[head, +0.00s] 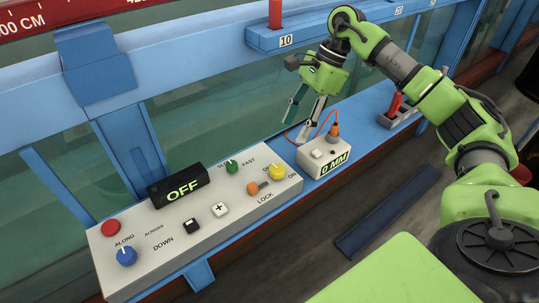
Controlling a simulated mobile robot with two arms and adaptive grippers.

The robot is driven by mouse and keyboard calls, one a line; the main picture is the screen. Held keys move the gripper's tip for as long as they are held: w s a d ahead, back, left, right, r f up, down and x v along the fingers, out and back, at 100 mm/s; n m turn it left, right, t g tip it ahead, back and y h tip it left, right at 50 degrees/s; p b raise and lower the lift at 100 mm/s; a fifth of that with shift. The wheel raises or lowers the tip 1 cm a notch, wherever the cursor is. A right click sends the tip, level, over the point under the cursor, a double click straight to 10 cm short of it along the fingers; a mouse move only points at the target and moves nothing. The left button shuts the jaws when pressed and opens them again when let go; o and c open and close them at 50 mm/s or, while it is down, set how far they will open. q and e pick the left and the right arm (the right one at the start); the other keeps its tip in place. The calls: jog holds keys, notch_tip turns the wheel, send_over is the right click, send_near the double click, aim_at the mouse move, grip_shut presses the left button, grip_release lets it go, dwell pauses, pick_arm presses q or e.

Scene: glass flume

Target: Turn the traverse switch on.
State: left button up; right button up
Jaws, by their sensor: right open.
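The grey control panel (232,222) lies on the blue ledge and has a black display (180,187) reading OFF in green. At its right end is a yellow knob (277,172) between labels that seem to read OFF and ON; which way it points is too small to tell. My right gripper (297,124) is open and empty, pointing down. In the picture it is above and slightly right of the yellow knob, apart from it, behind the small box with the 0 MM display. My left gripper is not in view.
Beside the yellow knob are an orange lock lever (256,187) and a green speed knob (231,167). A blue knob (127,256) and a red button (110,228) sit at the left end. The 0 MM box (318,155) has an orange cable. A red-handled device (397,110) stands farther right.

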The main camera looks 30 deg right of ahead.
jog(key=p, duration=0.2)
send_near(277, 169)
jog(key=f, duration=0.2)
jog(key=p+x, duration=0.1)
jog(key=x, duration=0.2)
jog(key=p+x, duration=0.1)
jog(key=x, duration=0.2)
jog(key=shift+a, duration=0.4)
jog(key=shift+w+a+f, duration=0.1)
jog(key=shift+f, duration=0.2)
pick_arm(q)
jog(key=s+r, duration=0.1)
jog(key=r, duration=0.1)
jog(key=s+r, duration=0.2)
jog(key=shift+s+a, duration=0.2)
pick_arm(e)
jog(key=c, duration=1.1)
